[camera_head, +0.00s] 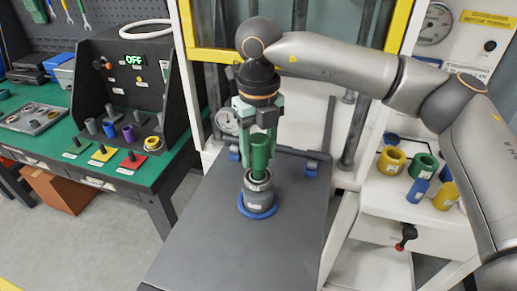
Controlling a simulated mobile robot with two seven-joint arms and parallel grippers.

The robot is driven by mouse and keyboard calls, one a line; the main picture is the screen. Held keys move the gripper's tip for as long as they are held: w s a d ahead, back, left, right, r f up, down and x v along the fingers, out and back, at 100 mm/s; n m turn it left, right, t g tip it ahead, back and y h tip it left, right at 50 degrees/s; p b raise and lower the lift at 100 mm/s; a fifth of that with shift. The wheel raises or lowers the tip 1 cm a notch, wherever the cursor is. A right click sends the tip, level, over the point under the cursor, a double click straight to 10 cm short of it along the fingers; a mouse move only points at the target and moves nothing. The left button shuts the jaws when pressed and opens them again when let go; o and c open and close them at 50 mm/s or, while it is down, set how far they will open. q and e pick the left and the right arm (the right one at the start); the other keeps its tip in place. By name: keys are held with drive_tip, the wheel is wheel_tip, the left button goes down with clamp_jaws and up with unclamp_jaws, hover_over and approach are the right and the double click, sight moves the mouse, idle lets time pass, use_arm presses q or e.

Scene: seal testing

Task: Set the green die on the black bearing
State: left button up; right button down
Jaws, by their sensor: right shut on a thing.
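My right gripper (260,138) comes down from above over the dark grey press table and is shut on the green die (260,158). The green die is an upright cylinder. Its lower end is at the top of a grey and black ringed stack (258,188), which looks like the bearing in its holder. I cannot tell whether the die rests on it or hovers just above. A blue ring (258,212) lies around the foot of the stack on the table. My left gripper is not in view.
The dark grey press table (230,250) is clear in front of the stack. Two rods and a yellow frame (213,55) stand behind. On the right shelf are yellow, green and blue cylinders (391,161). On the left, a green bench (150,170) holds a control box (125,85) and small parts.

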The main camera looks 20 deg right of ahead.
drive_tip(key=shift+f, duration=0.15)
drive_tip(key=shift+f+b, duration=1.1)
drive_tip(key=shift+f, duration=0.1)
drive_tip(key=shift+f+b, duration=0.25)
drive_tip(key=shift+b, duration=0.05)
drive_tip(key=c, duration=0.6)
unclamp_jaws()
drive_tip(key=o, duration=0.6)
drive_tip(key=shift+c, duration=0.2)
